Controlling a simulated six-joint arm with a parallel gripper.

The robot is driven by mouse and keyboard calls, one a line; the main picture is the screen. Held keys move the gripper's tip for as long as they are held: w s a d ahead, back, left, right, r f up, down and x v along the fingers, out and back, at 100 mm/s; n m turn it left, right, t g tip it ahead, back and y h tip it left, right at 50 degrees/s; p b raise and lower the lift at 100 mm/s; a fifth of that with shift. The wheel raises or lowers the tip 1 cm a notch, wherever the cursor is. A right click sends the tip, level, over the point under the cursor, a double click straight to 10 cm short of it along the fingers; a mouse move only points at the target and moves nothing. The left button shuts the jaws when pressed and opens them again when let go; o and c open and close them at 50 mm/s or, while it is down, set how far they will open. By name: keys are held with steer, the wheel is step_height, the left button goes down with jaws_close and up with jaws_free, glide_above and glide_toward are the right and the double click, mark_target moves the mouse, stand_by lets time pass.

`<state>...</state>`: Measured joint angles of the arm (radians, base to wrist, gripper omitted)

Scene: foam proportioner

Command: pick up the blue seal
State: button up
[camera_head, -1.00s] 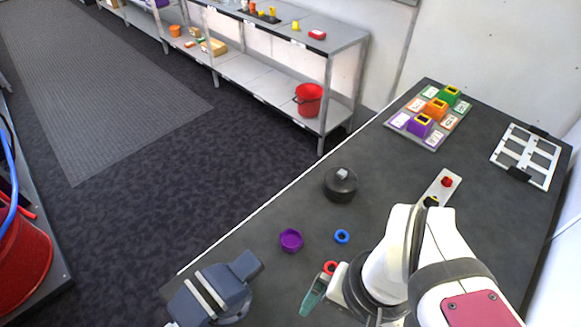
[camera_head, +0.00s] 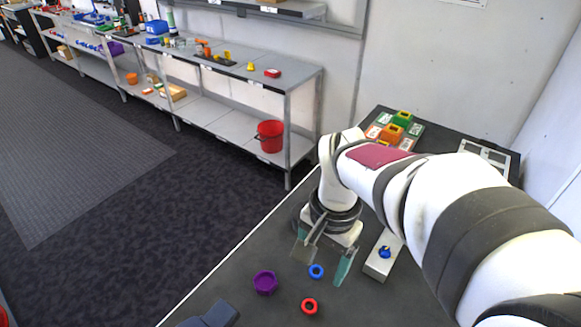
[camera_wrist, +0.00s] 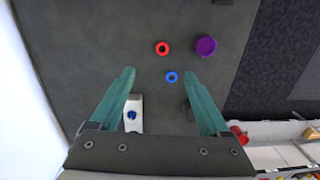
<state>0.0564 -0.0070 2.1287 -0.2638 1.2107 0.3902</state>
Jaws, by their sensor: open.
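The blue seal (camera_head: 316,271) is a small blue ring lying flat on the dark table. In the wrist view the blue seal (camera_wrist: 171,77) shows between the fingertips, nearer the right one. My gripper (camera_head: 322,272) has its two green-tipped fingers spread, with nothing between them in hold. In the wrist view my gripper (camera_wrist: 159,73) points down at the table. The seal looks lower than the fingertips; the exact height gap cannot be told.
A red ring (camera_head: 310,306) and a purple cap (camera_head: 265,283) lie near the seal. A pale block (camera_head: 377,268) with a blue knob (camera_head: 385,252) stands to the right. Coloured holders (camera_head: 398,121) sit at the table's back. Bare table surrounds the seal.

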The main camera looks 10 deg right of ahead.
mark_target(317, 270)
steer(key=w+d+f+m, duration=0.3)
steer(key=w+f, duration=0.3)
steer(key=w, duration=0.4)
steer(key=shift+h, duration=0.3)
step_height(317, 270, down, 15)
steer(key=shift+w+f, duration=0.15)
jaws_close()
